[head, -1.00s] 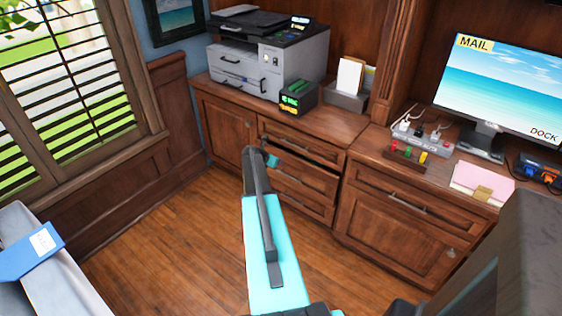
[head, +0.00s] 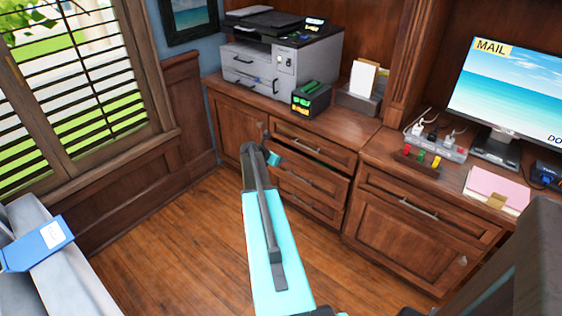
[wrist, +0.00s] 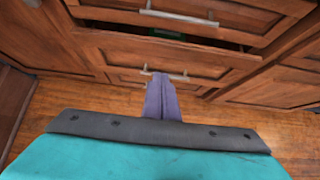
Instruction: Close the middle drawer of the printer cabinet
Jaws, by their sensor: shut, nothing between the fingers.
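The printer cabinet (head: 228,128) is wooden and has a stack of drawers on its right side. The middle drawer (head: 325,185) stands partly pulled out, with a dark gap above its front. In the wrist view, the middle drawer's front (wrist: 112,48) shows a bar handle, and something green lies inside the drawer. My gripper (head: 276,157) is in front of the drawers' left part in the head view. In the wrist view its shut, empty fingers (wrist: 160,80) point at the drawer's handle and overlap its left end. I cannot tell whether they touch it.
The top drawer (head: 310,146) above looks closed, and so does the bottom drawer (head: 300,201). A printer (head: 270,65) and a small black box (head: 310,99) stand on the cabinet top. Wood floor (head: 180,240) in front is clear. A desk with a monitor (head: 515,90) is to the right.

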